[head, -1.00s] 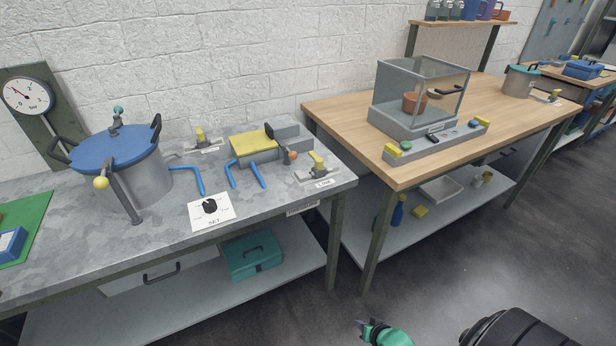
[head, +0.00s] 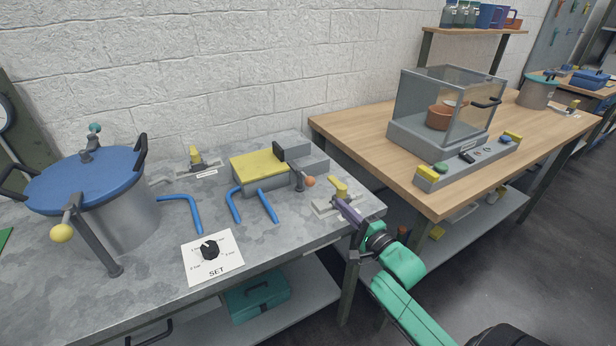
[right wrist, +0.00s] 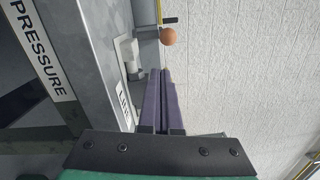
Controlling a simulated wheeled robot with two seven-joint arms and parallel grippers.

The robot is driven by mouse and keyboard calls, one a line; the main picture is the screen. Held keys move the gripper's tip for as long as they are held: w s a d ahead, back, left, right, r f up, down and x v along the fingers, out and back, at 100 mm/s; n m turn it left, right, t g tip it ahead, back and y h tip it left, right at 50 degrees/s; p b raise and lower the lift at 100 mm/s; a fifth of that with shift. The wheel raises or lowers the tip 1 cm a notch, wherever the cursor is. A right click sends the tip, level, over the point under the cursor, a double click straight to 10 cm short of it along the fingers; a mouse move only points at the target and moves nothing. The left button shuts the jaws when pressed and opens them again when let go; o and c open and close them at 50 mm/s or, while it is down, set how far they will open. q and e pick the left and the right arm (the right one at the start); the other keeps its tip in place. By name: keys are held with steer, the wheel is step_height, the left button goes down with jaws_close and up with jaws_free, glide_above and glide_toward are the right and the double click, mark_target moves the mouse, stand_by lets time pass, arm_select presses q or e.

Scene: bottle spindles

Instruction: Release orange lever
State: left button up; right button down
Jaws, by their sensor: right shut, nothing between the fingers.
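The orange lever has a dark arm and a round orange knob (head: 309,181). It stands at the right end of the yellow-topped grey block on the metal bench. In the right wrist view the orange knob (right wrist: 168,36) is beyond the fingertips, slightly to their right. My right gripper (head: 340,203) is shut and empty at the bench's right end, apart from the knob and close to a yellow-handled fitting (head: 340,187). Its purple fingers (right wrist: 161,72) lie together in the right wrist view. My left gripper is not in view.
A pot with a blue lid (head: 85,178) stands at the left. Blue bent tubes (head: 268,205) and a SET dial card (head: 212,257) lie on the bench. A yellow-topped block (head: 259,165) sits behind. A wooden table (head: 430,200) stands to the right.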

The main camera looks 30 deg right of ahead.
steer(key=shift+s+r, duration=0.45)
steer(key=shift+s, duration=0.05)
steer(key=w, duration=0.5)
steer(key=shift+r, duration=0.25)
steer(key=w, duration=0.4)
steer(key=shift+a, duration=0.1)
steer(key=shift+w, duration=0.3)
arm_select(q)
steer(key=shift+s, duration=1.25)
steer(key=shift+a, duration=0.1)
arm_select(e)
steer(key=shift+a, duration=0.1)
